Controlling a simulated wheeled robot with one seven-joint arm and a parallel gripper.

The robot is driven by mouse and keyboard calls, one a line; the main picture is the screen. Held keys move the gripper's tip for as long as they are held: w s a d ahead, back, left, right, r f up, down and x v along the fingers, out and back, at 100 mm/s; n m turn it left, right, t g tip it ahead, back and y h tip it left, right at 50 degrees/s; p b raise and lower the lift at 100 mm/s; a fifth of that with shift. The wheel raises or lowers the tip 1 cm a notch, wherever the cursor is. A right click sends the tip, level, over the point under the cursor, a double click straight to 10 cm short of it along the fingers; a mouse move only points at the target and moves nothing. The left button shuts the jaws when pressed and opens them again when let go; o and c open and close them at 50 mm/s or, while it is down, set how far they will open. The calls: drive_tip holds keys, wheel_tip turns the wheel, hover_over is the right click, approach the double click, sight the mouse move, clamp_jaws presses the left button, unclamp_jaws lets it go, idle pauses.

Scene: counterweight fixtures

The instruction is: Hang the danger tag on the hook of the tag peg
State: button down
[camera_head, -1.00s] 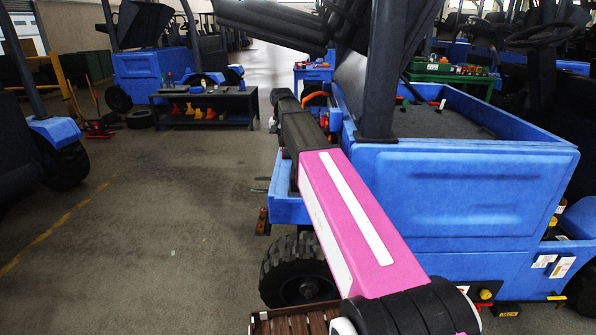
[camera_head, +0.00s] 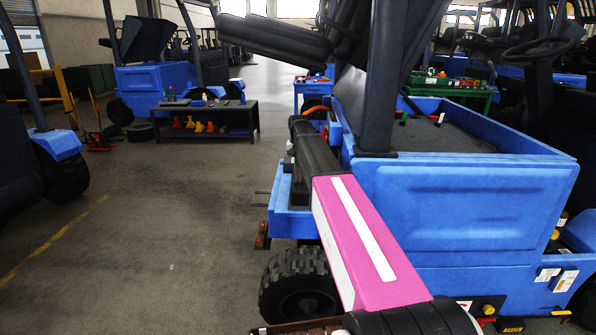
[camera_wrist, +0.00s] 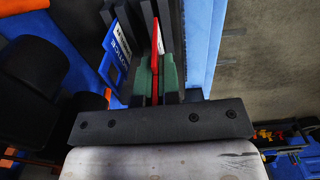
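My gripper (camera_wrist: 155,85) shows in the wrist view, with two green finger pads closed on a thin red tag (camera_wrist: 155,45), seen nearly edge-on with a pale side. Its lettering cannot be read, so I cannot confirm it is the danger tag. A blue tag with white lettering (camera_wrist: 117,46) stands just left of it, in front of dark upright bars (camera_wrist: 143,14). I cannot make out the tag peg or its hook. In the head view my gripper is hidden at the far end of my pink and black arm.
A blue truck body (camera_head: 460,210) with a black wheel (camera_head: 300,285) fills the right of the head view, close to my arm. A dark bench (camera_head: 228,118) with red and yellow items stands at the back left. The grey floor (camera_head: 150,240) on the left is clear.

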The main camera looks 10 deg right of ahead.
drive_tip(key=shift+f, duration=1.8)
drive_tip(key=shift+f, duration=0.25)
drive_tip(key=c, duration=1.3)
unclamp_jaws()
drive_tip(key=shift+c, duration=0.2)
drive_tip(key=shift+r, duration=0.15)
